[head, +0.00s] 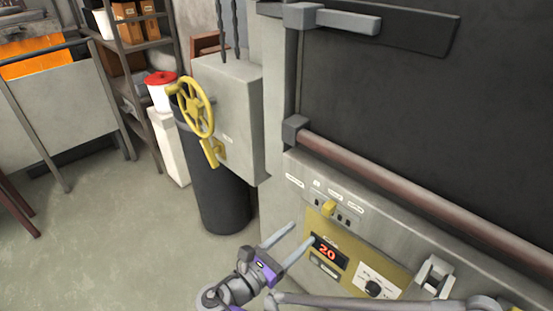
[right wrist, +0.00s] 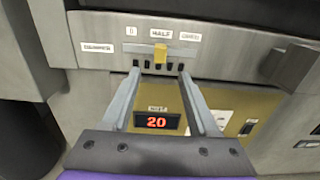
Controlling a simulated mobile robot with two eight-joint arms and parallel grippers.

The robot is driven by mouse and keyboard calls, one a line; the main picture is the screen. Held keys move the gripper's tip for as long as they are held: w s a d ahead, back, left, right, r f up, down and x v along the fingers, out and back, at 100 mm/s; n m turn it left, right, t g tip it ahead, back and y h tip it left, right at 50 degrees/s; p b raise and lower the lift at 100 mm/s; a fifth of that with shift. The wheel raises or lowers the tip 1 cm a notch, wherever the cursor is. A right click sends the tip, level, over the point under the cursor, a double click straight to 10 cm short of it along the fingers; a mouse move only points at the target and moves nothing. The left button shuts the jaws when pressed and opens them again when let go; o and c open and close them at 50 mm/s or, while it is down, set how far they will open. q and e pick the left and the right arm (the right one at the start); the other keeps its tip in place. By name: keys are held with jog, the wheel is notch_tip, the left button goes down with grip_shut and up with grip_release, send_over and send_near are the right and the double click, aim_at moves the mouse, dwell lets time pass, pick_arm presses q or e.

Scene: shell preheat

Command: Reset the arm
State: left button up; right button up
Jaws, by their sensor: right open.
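My right gripper (head: 294,241) is open and empty in front of the oven's control panel (head: 388,274). In the right wrist view its two fingers (right wrist: 160,82) stand apart, pointing at the panel. Between them show a red display reading 20 (right wrist: 157,122) and, just above the fingertips, a yellow slider knob (right wrist: 160,53) under a HALF label. I cannot tell from the pictures whether the fingers touch the panel; no object is between them. My left gripper is not in view.
A large oven with a dark door (head: 400,110) and a brown handle bar (head: 400,190) fills the right. A grey box (head: 232,105) with a yellow handwheel (head: 195,108) and a black bin (head: 215,195) stand left of it. Open floor (head: 120,240) lies at lower left.

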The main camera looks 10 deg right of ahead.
jog(key=s+d+f+m+g+y+p, duration=0.3)
jog(key=s+d+m+g+y+p, duration=0.4)
jog(key=d+m, duration=0.45)
jog(key=s+a+r+m+y+p, duration=0.1)
jog(key=s+a+m+y+p, duration=0.1)
jog(key=m, duration=0.5)
jog(key=s+a+r+m+t+y+p, duration=0.1)
jog(key=s+m+y+p, duration=0.1)
jog(key=s+m+y, duration=0.3)
jog(key=shift+s+a+r+m, duration=0.25)
jog(key=shift+s+a+m, duration=0.1)
jog(key=shift+s+m, duration=0.6)
jog(key=shift+w, duration=0.1)
